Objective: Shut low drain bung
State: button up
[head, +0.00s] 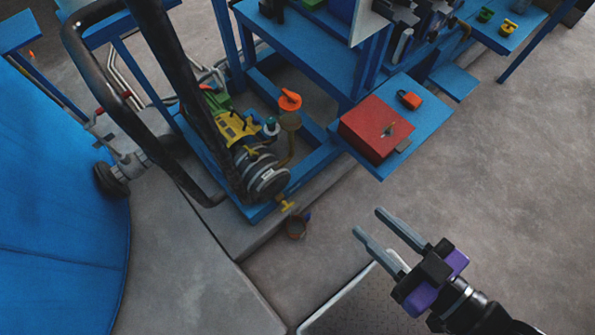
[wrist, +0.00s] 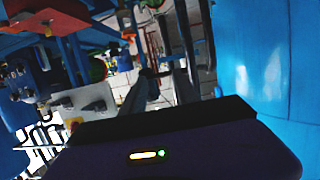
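A small yellow T-shaped handle (head: 287,206) sits low at the front end of the pump on the blue frame in the head view; it looks like the drain bung, but its seating is too small to tell. A small brownish cup (head: 297,228) stands on the floor just below it. My gripper (head: 368,222) is to the right of the handle, over the floor, apart from it and empty. Its two long grey fingers are spread and point up and left. In the wrist view, the fingers (wrist: 160,82) show beyond the dark palm; I cannot pick out the yellow handle there.
A pump (head: 262,172) with black hoses stands on the blue frame. A red box (head: 376,129) sits on a blue shelf above right of the handle. A large blue curved vessel (head: 60,220) fills the left. A metal plate (head: 365,303) lies below my gripper. The right floor is clear.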

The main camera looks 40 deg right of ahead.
aim_at(284, 202)
jog(key=k+j+z, duration=0.2)
jog(key=j, duration=0.3)
jog(key=k+j+z, duration=0.25)
jog(key=j, duration=0.25)
jog(key=k+j+z, duration=0.2)
jog(key=j, duration=0.25)
jog(key=k+j+z, duration=0.25)
jog(key=k+j, duration=0.05)
jog(key=j, duration=0.15)
